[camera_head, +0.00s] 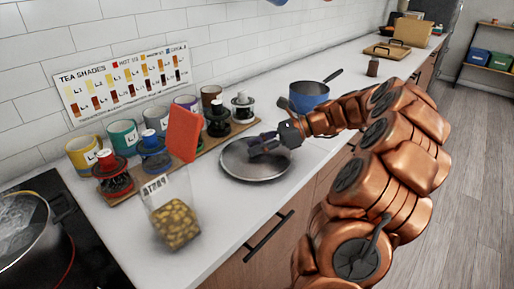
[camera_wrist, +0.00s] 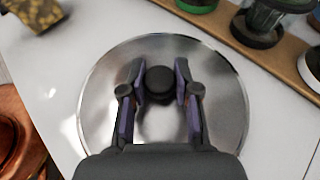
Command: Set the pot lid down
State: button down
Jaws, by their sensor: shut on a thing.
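The pot lid (camera_head: 238,166) is a round, shiny metal disc with a dark knob in its middle. It lies flat at or just above the white counter, in front of the wooden board; I cannot tell whether it touches the counter. In the wrist view the lid (camera_wrist: 100,88) fills the middle, and its black knob (camera_wrist: 159,80) sits between my fingers. My gripper (camera_head: 262,143) reaches in from the right and is shut on the knob. The two purple-sided fingers (camera_wrist: 158,88) flank the knob. The lid's underside is hidden.
A wooden board (camera_head: 130,198) with jars and mugs stands behind the lid. A pasta container (camera_head: 173,212) is at front left, a blue pot (camera_head: 309,95) behind right. A pot (camera_head: 25,235) stands on the hob at far left. Bare counter (camera_head: 222,218) lies before the lid.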

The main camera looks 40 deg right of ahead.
jog(key=shift+f, duration=0.4)
jog(key=c, duration=0.8)
grip_release()
jog(key=shift+f, duration=0.1)
jog(key=shift+c, duration=0.2)
jog(key=shift+d, duration=0.1)
jog(key=v, duration=1.2)
